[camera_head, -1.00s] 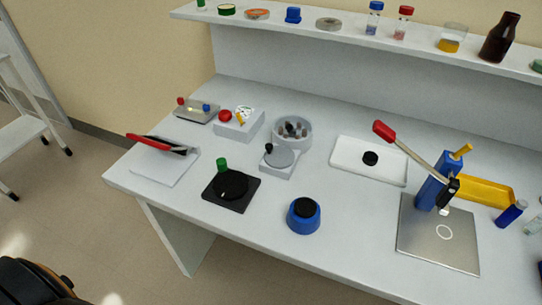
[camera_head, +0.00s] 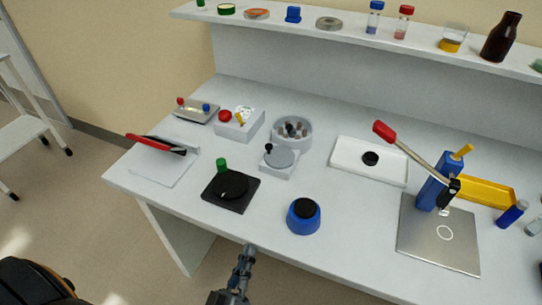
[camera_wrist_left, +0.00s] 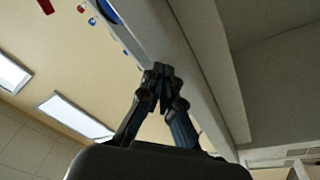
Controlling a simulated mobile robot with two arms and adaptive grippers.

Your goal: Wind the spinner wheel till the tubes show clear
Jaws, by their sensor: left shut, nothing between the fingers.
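The spinner is a round grey bowl (camera_head: 306,144) with several small dark tubes (camera_head: 293,129) standing in it. In front of it a white block carries a flat grey wheel (camera_head: 281,158) with a black knob (camera_head: 269,147). The tubes are too small to tell whether their contents are clear. My left gripper (camera_head: 250,248) is shut and empty near the table's front edge, well in front of the wheel and apart from it. Its closed fingers (camera_wrist_left: 161,75) show in the left wrist view beside the table edge. My right gripper is not in view.
A white box with a red button (camera_head: 240,125) is left of the bowl. A white tray (camera_head: 345,179) lies right.

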